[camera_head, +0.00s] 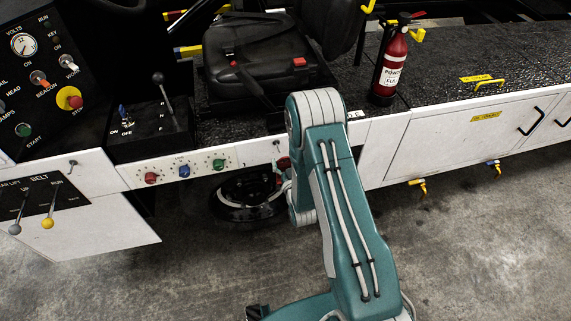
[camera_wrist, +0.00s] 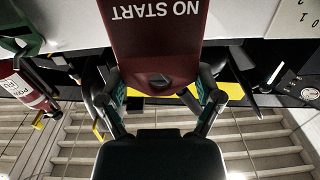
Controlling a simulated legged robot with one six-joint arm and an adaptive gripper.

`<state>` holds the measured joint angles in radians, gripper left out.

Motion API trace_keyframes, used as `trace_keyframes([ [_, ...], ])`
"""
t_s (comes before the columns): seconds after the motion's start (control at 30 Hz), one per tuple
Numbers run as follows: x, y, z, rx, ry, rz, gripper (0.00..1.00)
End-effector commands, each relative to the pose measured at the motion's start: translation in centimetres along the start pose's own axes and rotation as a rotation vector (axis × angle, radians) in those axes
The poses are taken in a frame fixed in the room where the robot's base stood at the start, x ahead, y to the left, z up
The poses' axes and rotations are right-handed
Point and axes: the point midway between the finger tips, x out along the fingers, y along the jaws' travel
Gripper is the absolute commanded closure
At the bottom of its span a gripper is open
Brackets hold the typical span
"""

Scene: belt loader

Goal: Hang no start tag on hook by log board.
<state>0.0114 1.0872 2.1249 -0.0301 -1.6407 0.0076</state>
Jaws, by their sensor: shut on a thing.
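The red no start tag (camera_wrist: 155,40) fills the top middle of the wrist view, with white NO START lettering and a dark spot near its lower end. My gripper (camera_wrist: 160,88) is shut on the tag's lower end, one finger at each side. In the head view a small red patch of the tag (camera_head: 283,163) shows left of my arm, below the seat; my arm hides most of the gripper. A small hook (camera_head: 277,143) is on the white panel close above it. Another hook (camera_head: 72,163) is on the panel at left. I cannot make out the log board.
A red fire extinguisher (camera_head: 393,65) stands on the black deck at right. A button panel (camera_head: 182,168) with red, blue and green knobs is left of the tag. A black wheel (camera_head: 235,198) is below. Belt levers (camera_head: 48,222) stick out at far left. The concrete floor is clear.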

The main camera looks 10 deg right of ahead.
Motion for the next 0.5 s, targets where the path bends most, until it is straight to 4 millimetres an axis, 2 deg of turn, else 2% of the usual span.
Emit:
trace_keyframes([
  [0.5,2.7,0.2,0.2,0.002,0.001,0.0,0.63],
])
